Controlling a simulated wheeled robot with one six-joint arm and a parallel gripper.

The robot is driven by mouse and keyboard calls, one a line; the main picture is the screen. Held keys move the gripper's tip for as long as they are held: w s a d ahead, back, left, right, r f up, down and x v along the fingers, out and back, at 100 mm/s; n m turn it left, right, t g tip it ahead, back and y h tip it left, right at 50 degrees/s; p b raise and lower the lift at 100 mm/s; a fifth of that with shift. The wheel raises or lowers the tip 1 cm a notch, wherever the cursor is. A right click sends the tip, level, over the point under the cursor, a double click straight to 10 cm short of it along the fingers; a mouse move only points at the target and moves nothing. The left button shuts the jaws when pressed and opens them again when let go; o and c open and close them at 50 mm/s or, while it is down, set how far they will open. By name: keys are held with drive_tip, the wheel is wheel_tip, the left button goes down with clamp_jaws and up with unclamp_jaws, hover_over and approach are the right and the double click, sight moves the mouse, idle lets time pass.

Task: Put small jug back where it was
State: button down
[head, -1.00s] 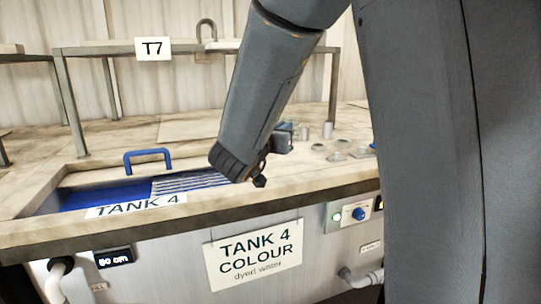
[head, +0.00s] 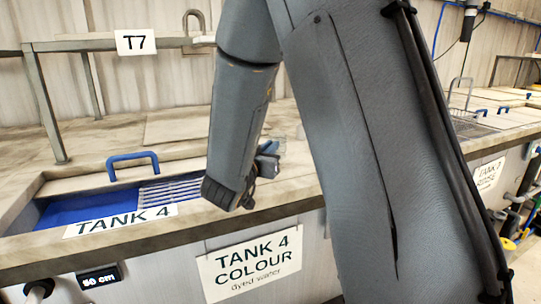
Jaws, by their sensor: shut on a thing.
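My gripper (head: 268,160) is at the end of my grey arm, over the right part of the bench by tank 4. Its jaws are shut on the small jug (head: 282,144), which shows only as a faint, clear shape just behind and above the fingers. Most of the jug is hidden or too faint to make out, so its tilt and its height over the bench cannot be told. My arm hides the bench to the right of the gripper.
Tank 4 (head: 85,208) has a blue inside, a slatted rack (head: 170,190) and a blue handle (head: 133,164). A shelf marked T7 (head: 90,44) stands behind. On the far right are a wire basket (head: 461,95) and another tank's sign (head: 489,174).

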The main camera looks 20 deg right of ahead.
drive_tip(key=shift+f, duration=1.25)
drive_tip(key=shift+f, duration=0.1)
drive_tip(key=shift+f, duration=0.15)
drive_tip(key=c, duration=1.9)
unclamp_jaws()
drive_tip(key=shift+o, duration=0.2)
drive_tip(key=shift+r, duration=0.3)
drive_tip(key=b+v, duration=0.2)
drive_tip(key=v, duration=1)
